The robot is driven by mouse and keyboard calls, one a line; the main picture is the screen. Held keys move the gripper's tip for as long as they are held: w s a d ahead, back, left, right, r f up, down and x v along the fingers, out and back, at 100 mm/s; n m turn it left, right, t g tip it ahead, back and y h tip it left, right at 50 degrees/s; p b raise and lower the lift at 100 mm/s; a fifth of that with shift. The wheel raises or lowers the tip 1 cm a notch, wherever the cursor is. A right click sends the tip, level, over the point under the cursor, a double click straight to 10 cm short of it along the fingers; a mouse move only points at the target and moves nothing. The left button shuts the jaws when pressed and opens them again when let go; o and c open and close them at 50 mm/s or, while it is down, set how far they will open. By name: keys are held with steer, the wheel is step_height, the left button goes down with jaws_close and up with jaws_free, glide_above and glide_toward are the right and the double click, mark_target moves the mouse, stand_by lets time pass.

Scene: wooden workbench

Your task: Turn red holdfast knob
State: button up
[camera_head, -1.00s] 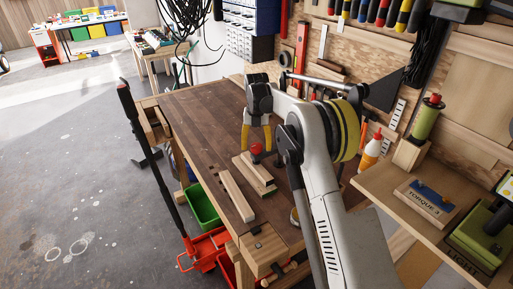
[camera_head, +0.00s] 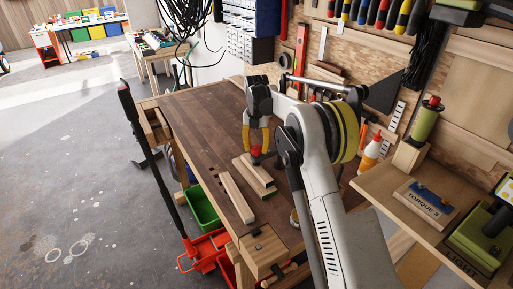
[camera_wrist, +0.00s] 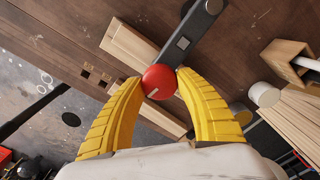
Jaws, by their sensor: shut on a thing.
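The red holdfast knob (camera_wrist: 159,82) sits between the two yellow fingers of my gripper (camera_wrist: 159,84) in the wrist view. The fingertips touch it on both sides, and a pale mark shows on its face. The dark holdfast arm (camera_wrist: 190,35) runs from beside the knob toward the top right. In the head view the knob (camera_head: 256,153) is partly hidden by my gripper (camera_head: 255,153), which points down from above. Stacked wooden boards (camera_head: 253,178) lie just below on the bench.
The wooden workbench (camera_head: 195,120) is clear at its far end. A loose wooden bar (camera_head: 236,197) lies left of the boards. A shelf with a torque block (camera_head: 426,198) and a glue bottle (camera_head: 369,154) stand at right. Red (camera_head: 207,247) and green bins (camera_head: 202,207) sit below the bench's left side.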

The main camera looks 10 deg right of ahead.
steer(key=m+p, duration=0.1)
steer(key=m, duration=0.8)
steer(key=shift+m, duration=0.4)
steer(key=m, duration=0.4)
steer(key=shift+m+p, duration=0.3)
steer(key=shift+p, duration=0.1)
steer(key=m, duration=0.4)
steer(key=shift+m, duration=0.3)
steer(key=m, duration=0.9)
steer(key=shift+p, duration=0.3)
steer(key=m, duration=0.4)
steer(key=shift+w+m, duration=0.1)
steer(key=shift+m, duration=0.2)
steer(key=m, duration=1)
steer(key=shift+d+m, duration=0.1)
steer(key=shift+m, duration=0.3)
steer(key=m, duration=1.4)
steer(key=shift+m, duration=0.3)
steer(key=m, duration=0.3)
steer(key=shift+m, duration=1.9)
